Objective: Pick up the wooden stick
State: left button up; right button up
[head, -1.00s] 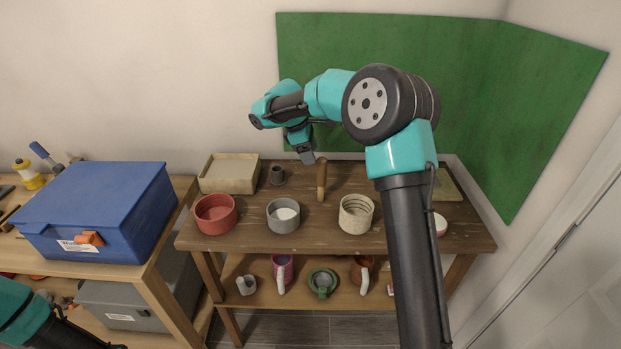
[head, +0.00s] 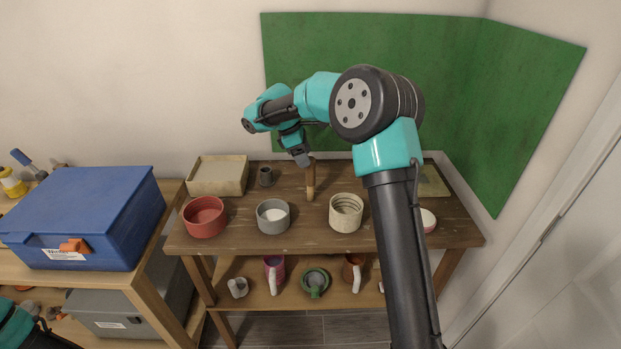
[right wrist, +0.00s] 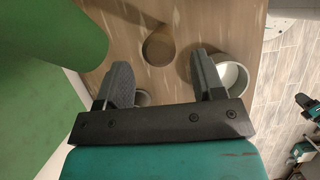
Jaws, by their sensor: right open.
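The wooden stick (head: 311,183) stands upright on the top of the wooden rack, behind the bowls. My right gripper (head: 304,160) is at the stick's top end, overlapping it slightly in the head view. In the right wrist view the stick (right wrist: 158,47) shows nearly end-on as a brown round shape, just beyond the open fingers of the right gripper (right wrist: 163,78). The gripper is empty, and I cannot tell the exact height gap. Only part of my left arm shows at the lower left; its gripper is out of view.
A red bowl (head: 204,218), a grey bowl (head: 271,223) and a cream ribbed bowl (head: 346,222) line the rack's front. A small dark cup (head: 266,176) and a shallow box (head: 217,188) stand left of the stick. A green board (head: 460,110) rises behind.

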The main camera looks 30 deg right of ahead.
aim_at(309, 168)
jog(key=shift+x, duration=2.65)
jog(key=shift+a, duration=0.1)
jog(key=shift+c, duration=0.3)
jog(key=c, duration=1)
jog(key=shift+r, duration=0.1)
